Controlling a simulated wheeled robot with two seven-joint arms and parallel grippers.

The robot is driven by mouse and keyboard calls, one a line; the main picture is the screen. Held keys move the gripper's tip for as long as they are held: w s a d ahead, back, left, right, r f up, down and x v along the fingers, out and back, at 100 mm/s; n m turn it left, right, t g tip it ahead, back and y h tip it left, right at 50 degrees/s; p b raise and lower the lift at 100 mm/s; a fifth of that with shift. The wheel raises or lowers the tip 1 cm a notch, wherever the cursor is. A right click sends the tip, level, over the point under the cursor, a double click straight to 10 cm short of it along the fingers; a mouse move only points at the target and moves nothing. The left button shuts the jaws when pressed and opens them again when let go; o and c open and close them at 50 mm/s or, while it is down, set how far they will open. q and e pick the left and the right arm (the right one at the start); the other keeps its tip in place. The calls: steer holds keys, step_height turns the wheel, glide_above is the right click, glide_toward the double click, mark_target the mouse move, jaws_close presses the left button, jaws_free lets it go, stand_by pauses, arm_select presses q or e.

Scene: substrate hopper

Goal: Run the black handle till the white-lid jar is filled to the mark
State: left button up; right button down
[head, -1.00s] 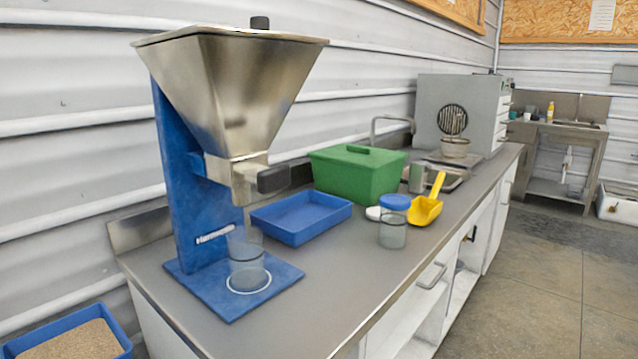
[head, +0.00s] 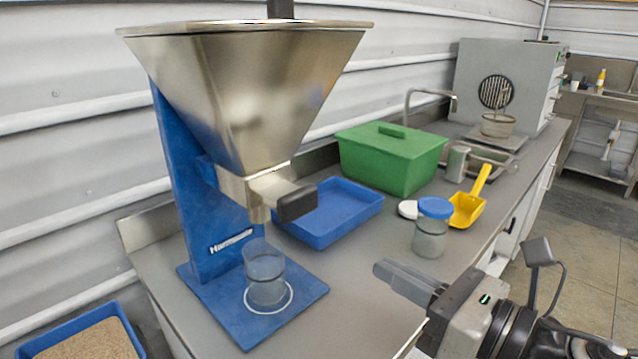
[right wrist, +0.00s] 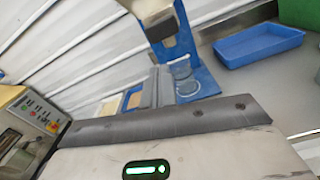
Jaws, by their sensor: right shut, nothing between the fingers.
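The steel hopper (head: 245,95) stands on a blue stand, with the black handle (head: 297,203) sticking out at its outlet. A clear open jar (head: 265,275) stands upright under the outlet, by the white ring on the blue base; I see no clear fill in it. A white lid (head: 408,209) lies on the bench beside a blue-lid jar (head: 432,230). My right gripper (head: 380,268) is shut and empty, right of the clear jar and apart from the handle. The right wrist view shows the handle (right wrist: 160,27) and the clear jar (right wrist: 184,78) beyond my fingers. My left gripper is out of view.
A blue tray (head: 335,215) lies behind the handle, with a green bin (head: 390,160) behind it. A yellow scoop (head: 467,207) lies right of the blue-lid jar. A blue tub of grain (head: 80,345) is at lower left. The front bench between the base and my gripper is clear.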

steer(key=r+n, duration=0.1)
steer(key=n, duration=0.1)
steer(key=b, duration=0.3)
glide_toward(303, 206)
steer(key=x, duration=0.6)
steer(key=shift+r, duration=0.1)
steer(key=shift+w+a, duration=0.25)
steer(key=shift+w, duration=0.05)
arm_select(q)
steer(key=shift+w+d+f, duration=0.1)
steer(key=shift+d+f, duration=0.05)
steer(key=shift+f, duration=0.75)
